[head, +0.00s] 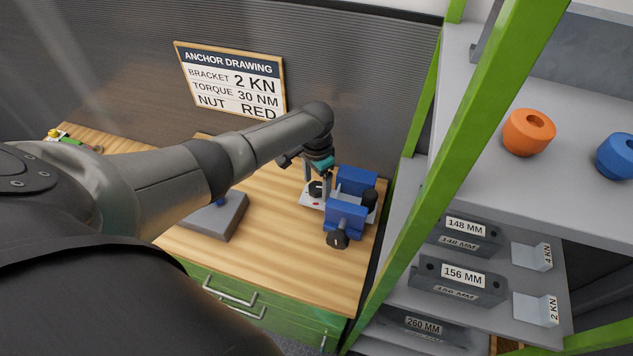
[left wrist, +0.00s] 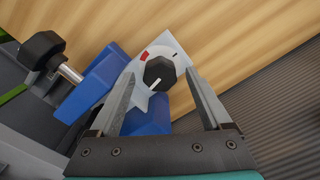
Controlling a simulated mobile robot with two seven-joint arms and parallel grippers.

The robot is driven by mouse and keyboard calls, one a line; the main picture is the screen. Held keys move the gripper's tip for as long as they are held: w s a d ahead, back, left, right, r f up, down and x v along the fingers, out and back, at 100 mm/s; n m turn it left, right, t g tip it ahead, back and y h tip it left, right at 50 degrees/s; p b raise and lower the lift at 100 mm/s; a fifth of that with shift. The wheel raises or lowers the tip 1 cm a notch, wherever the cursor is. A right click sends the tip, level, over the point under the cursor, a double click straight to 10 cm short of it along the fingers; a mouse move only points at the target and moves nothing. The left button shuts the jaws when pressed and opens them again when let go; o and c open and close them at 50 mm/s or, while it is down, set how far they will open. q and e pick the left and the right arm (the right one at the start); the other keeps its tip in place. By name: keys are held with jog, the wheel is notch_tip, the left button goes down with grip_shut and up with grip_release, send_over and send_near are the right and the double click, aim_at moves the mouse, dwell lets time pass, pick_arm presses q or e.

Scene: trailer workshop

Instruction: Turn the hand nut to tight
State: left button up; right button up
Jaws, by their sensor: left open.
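The hand nut (left wrist: 160,71) is a black, many-sided knob on a pale plate (left wrist: 168,42). A white line on the knob points to the lower left in the left wrist view, away from the red mark (left wrist: 143,56) and a small black mark on the plate. The plate sits at a blue vise (head: 345,219) on the wooden bench; the nut also shows in the head view (head: 315,188). My left gripper (left wrist: 160,76) is open, with one finger on each side of the nut. I cannot tell whether the fingers touch it. My right gripper is not in view.
The vise's black handle (head: 338,239) sticks out toward the bench front. A grey block (head: 215,216) lies left on the bench (head: 275,253). A sign (head: 232,82) hangs behind. A green post (head: 455,140) and shelves with orange (head: 528,133) and blue (head: 617,156) rings stand right.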

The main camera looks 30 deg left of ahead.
aim_at(316, 187)
pick_arm(q)
jog(key=shift+r, duration=0.6)
notch_tip(316, 187, up, 14)
jog(key=p, duration=0.2)
dwell(0.4)
